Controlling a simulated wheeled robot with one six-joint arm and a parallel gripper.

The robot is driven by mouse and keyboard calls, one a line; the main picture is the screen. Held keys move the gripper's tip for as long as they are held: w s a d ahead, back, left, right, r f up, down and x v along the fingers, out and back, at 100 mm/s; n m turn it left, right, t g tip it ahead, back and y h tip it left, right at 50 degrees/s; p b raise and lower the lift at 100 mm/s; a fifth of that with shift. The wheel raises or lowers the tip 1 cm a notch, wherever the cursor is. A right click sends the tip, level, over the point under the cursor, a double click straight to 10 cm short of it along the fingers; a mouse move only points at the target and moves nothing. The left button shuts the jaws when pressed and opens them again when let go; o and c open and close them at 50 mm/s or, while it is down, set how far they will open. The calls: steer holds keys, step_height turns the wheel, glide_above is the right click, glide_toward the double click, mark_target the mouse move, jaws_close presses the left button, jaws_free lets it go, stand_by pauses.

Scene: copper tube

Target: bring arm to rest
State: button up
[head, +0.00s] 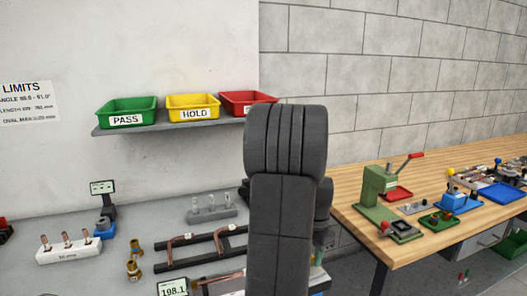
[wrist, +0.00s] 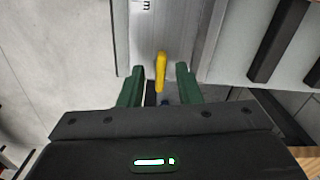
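My arm (head: 283,190) stands upright in the middle of the head view and hides part of the grey bench; my gripper does not show there. In the wrist view my gripper (wrist: 160,80) has two green fingers standing apart. A yellow handle-like piece (wrist: 160,72) shows between the fingers, with a gap on each side, so nothing appears to be gripped. A pale grey metal surface (wrist: 170,30) lies beyond it. Copper tubes (head: 183,238) lie on a dark rack on the grey bench.
A green PASS bin (head: 126,111), a yellow HOLD bin (head: 193,107) and a red bin (head: 240,101) stand on a wall shelf. A white holder (head: 68,250) with copper pieces is at left. A wooden table (head: 360,190) with a green press (head: 376,187) is at right.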

steer(key=n, duration=0.4)
steer(key=shift+n+b, duration=0.3)
steer(key=shift+n, duration=1.5)
